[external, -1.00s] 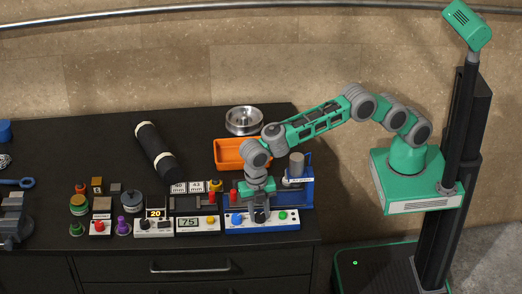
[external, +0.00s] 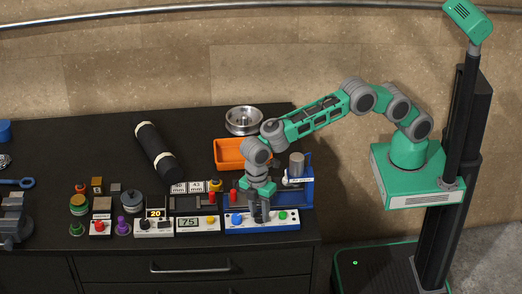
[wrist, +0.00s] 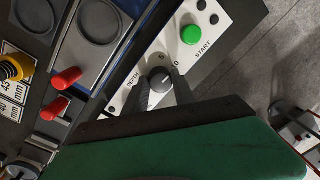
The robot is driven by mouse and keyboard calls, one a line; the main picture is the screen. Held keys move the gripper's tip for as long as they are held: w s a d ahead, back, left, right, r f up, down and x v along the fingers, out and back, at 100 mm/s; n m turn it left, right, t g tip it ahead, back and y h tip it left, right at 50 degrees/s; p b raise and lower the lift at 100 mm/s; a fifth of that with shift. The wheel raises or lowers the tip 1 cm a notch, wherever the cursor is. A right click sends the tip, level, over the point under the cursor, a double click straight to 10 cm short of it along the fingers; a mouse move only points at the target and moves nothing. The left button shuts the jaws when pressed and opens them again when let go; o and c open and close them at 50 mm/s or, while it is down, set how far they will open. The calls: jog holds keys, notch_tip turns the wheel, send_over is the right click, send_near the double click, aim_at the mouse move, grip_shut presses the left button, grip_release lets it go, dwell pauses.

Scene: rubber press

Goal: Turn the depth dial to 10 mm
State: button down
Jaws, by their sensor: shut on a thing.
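The depth dial (wrist: 160,82) is a dark round knob with a pale pointer line, on a white panel (wrist: 205,62) marked DEPTH. A 5 and a 10 show on its scale in the wrist view. My gripper (wrist: 162,88) is shut on the dial, one dark finger on each side of it. The pointer tilts towards the upper right in the wrist view; the exact reading is hard to tell. In the external view, my gripper (external: 260,217) points down onto the panel on the blue press, and its fingers hide the dial.
A green START button (wrist: 191,35) sits beside the dial. Red handles (wrist: 66,78) and a yellow-black knob (wrist: 14,68) are close by. An orange bin (external: 229,153) and a metal bowl (external: 243,120) stand behind.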

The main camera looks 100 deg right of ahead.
aim_at(258, 214)
jog(key=shift+m, duration=1)
jog(key=shift+r, duration=0.1)
jog(key=c, duration=1)
grip_release()
jog(key=shift+c, duration=0.2)
notch_tip(258, 214, up, 8)
jog(key=shift+w+d+f, duration=0.15)
